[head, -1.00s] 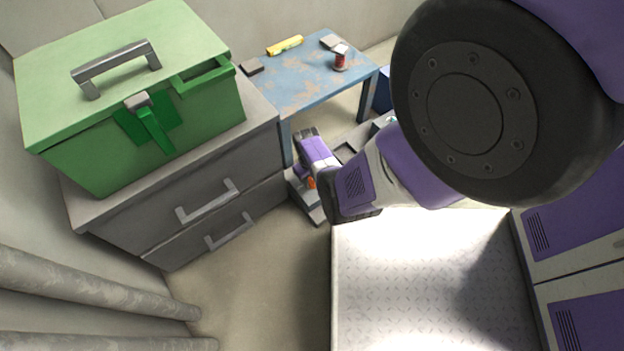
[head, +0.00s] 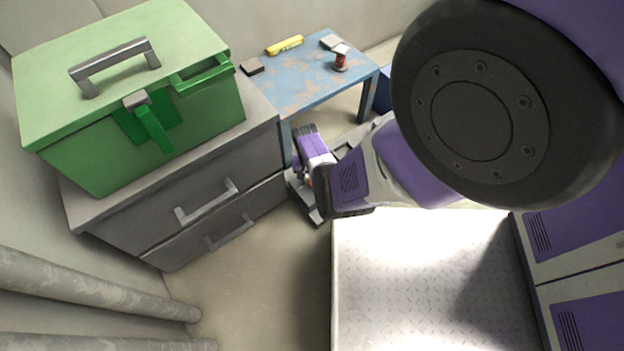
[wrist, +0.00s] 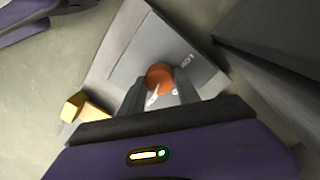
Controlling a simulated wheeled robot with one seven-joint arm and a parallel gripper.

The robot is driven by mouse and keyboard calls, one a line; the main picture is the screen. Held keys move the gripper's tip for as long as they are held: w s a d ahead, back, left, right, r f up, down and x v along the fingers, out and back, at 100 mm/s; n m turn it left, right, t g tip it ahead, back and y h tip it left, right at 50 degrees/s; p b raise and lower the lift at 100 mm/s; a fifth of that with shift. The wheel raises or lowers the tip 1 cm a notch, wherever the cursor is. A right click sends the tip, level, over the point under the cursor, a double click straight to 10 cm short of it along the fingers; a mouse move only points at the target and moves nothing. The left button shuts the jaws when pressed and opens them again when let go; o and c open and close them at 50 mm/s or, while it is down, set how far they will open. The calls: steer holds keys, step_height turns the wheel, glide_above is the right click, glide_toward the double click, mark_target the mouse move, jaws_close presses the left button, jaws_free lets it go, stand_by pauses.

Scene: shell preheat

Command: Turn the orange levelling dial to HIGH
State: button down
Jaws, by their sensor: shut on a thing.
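The orange dial (wrist: 159,76) is a round knob on a grey panel (wrist: 190,62) in the wrist view. A pale pointer mark shows at its near side. Small pale lettering is on the panel to the right of the dial, too small to read surely. My gripper (wrist: 163,90) is shut on the dial, with one dark finger on each side of it. In the head view my arm hides most of the dial and the fingers; the grey base of the device (head: 308,207) shows on the floor below my wrist.
In the head view, a blue worn table (head: 300,85) and a grey drawer cabinet (head: 165,215) bearing a green toolbox (head: 125,75) stand close by. Open floor (head: 265,285) lies in front.

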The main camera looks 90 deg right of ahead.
stand_by(0.4)
steer(key=c, duration=0.9)
jaws_free()
steer(key=r+p, duration=0.1)
steer(key=r, duration=0.1)
steer(key=r+p, duration=0.2)
steer(key=r, duration=0.1)
steer(key=r+p, duration=0.2)
steer(key=shift+w+r, duration=0.3)
steer(key=shift+r, duration=0.05)
